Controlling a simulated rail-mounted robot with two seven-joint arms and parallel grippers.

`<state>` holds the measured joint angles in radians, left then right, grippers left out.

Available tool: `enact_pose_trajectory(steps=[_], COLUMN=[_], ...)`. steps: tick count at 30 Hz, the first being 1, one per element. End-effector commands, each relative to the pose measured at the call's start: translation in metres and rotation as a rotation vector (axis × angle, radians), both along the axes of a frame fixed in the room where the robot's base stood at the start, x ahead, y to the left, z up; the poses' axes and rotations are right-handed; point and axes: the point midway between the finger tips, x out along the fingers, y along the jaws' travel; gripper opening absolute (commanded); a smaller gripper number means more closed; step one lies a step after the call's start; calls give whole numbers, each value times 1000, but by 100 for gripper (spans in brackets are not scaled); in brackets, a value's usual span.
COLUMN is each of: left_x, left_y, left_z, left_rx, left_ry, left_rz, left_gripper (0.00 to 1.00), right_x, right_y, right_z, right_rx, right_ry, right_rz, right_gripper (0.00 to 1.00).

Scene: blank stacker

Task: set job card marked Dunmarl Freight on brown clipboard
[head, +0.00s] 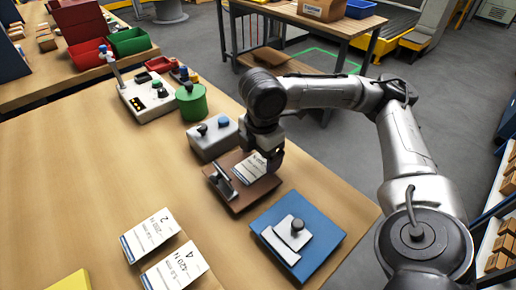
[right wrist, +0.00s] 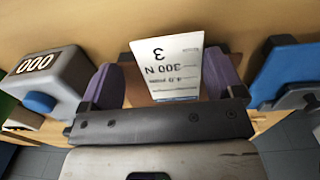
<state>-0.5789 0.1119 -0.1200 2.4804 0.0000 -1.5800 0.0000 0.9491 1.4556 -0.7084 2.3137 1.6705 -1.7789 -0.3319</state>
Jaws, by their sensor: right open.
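The brown clipboard (head: 250,195) lies on the bench with a dark metal clip at its left. A white job card (head: 250,168) lies on it; in the right wrist view the card (right wrist: 174,68) reads 3 and 300 N. My right gripper (head: 264,160) is low over the clipboard; in the right wrist view its open fingers (right wrist: 163,80) stand on either side of this card. Two more white cards lie at the front: one marked 2, 200 N (head: 150,233), one marked 4, 420 N (head: 174,270). I cannot read a customer name on any card. My left gripper is not in view.
A blue clipboard (head: 325,233) with a pale clip and dark knob lies at front right. Behind the brown one stand a grey box (head: 213,138) with buttons, a green canister (head: 191,103) and a white control box (head: 143,103). The bench's left middle is clear.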

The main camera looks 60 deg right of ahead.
Motion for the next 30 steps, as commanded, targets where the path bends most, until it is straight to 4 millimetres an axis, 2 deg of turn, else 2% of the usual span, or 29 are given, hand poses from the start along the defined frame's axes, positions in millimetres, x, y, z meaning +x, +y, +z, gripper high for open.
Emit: enact_pose_trajectory(steps=[1, 3, 6, 12, 18, 24, 30], left_x=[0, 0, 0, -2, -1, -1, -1], left_y=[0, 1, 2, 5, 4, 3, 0], left_z=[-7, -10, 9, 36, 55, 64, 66], left_rx=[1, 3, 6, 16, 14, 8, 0], left_ry=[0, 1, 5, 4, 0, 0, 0], left_rz=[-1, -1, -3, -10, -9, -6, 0], left_gripper=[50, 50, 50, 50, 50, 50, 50], right_x=[-2, -2, -3, -3, -3, -3, -3], right_y=[1, 0, 1, 1, 1, 1, 1], right_z=[-12, -6, 23, 67, 100, 118, 123], right_rx=[-7, -7, -6, -3, -2, -3, -3], right_ry=[27, 26, 27, 23, 21, 20, 21], right_rz=[6, 6, 6, 3, 4, 1, 1], right_gripper=[90, 90, 90, 90, 90, 90, 90])
